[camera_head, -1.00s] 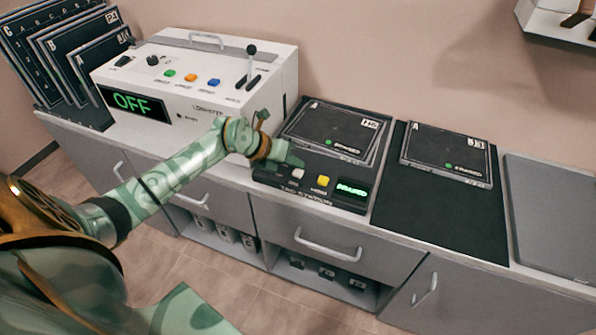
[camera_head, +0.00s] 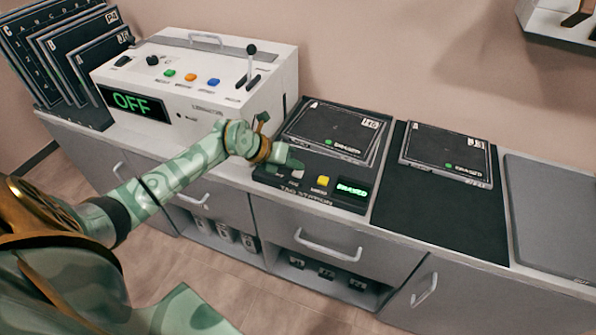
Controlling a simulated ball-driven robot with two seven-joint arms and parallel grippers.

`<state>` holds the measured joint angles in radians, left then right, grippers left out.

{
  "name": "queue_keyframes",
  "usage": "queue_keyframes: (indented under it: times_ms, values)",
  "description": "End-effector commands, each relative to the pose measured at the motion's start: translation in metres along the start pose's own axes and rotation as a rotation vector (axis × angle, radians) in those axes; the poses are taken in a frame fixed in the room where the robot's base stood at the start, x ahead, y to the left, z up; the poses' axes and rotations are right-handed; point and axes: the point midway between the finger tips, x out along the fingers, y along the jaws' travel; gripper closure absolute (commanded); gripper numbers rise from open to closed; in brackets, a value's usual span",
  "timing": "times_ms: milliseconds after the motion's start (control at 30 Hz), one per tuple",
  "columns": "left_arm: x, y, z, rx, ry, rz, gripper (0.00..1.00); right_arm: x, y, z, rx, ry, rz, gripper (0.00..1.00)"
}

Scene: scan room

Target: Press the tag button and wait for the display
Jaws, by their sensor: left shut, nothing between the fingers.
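The black tag station (camera_head: 312,199) sits on the counter with a white button (camera_head: 298,174), a yellow button (camera_head: 322,181) and a small display (camera_head: 352,188). The display is lit green and seems to read "ERASED". The button labels are too small to read. A black cassette marked H6 (camera_head: 335,130) lies on the station's bed behind the buttons. My left gripper (camera_head: 291,161) is shut and empty, with its tip just behind and above the white button. Whether it touches anything is unclear. The station's left part is partly hidden by the gripper. My right gripper is not in view.
A white machine (camera_head: 225,90) with a lever, coloured buttons and an "OFF" display (camera_head: 134,103) stands left. Another cassette (camera_head: 446,152) lies on a black mat (camera_head: 435,215) to the right. Several cassettes (camera_head: 60,60) lean at far left. A grey pad (camera_head: 550,215) is bare.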

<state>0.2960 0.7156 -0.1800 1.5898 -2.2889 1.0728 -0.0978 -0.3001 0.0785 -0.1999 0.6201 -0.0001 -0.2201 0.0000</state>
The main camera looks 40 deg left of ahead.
Motion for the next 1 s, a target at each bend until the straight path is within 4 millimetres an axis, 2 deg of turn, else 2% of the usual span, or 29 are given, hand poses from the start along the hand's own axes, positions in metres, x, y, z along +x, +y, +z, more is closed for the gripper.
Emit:
queue_keyframes:
  times_ms: [1000]
  values:
    - [0.0063,0.0047,-0.0048,-0.001,0.001,0.0,1.0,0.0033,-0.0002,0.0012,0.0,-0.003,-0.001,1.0]
